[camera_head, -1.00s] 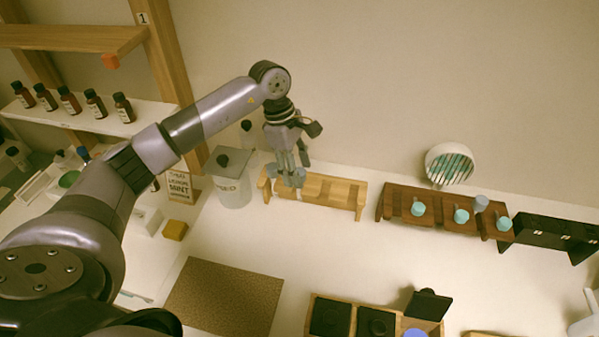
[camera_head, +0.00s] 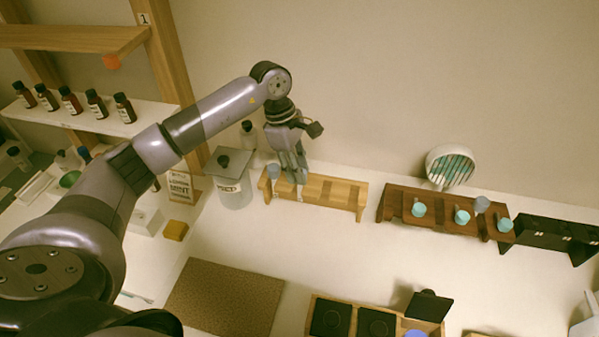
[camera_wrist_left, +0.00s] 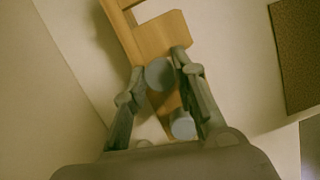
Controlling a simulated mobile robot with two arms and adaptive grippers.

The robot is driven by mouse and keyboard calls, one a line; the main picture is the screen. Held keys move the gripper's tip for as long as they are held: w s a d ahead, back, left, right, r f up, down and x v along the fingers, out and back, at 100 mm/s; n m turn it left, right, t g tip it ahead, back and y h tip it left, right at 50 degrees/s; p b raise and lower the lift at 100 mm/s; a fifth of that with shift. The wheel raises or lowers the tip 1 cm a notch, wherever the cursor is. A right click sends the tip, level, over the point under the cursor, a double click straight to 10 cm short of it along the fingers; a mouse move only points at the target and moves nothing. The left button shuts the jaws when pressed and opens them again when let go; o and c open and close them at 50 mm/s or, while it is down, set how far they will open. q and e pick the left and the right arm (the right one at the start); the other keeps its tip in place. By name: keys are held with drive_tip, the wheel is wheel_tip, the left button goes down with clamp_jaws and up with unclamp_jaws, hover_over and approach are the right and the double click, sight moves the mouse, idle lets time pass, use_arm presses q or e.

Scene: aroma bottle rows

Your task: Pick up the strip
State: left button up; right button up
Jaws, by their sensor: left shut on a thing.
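My left gripper (camera_head: 295,178) points down over the left part of the light wooden rack (camera_head: 342,192). Its fingers are closed in on a round blue-grey piece, which shows between the fingertips in the left wrist view (camera_wrist_left: 159,74). A second blue-grey piece (camera_head: 274,171) stands on the rack's left end, beside the gripper, and also shows lower in the wrist view (camera_wrist_left: 183,125). I cannot make out a separate strip; the fingers hide part of the rack top. The held piece looks low, at the rack; I cannot tell if it is lifted. My right gripper is out of view.
A lidded jar (camera_head: 234,190) stands left of the rack. A dark rack (camera_head: 400,203) with teal-capped pieces is to the right, with a white round slotted holder (camera_head: 450,166) behind it. A brown mat (camera_head: 225,297) and a tray of dark items (camera_head: 340,302) lie in front. Bare table lies between.

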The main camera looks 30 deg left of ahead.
use_arm(q)
drive_tip(key=shift+r, duration=0.15)
wheel_tip(320, 180, up, 20)
drive_tip(key=b, duration=0.3)
drive_tip(key=shift+b, duration=0.35)
idle(1.3)
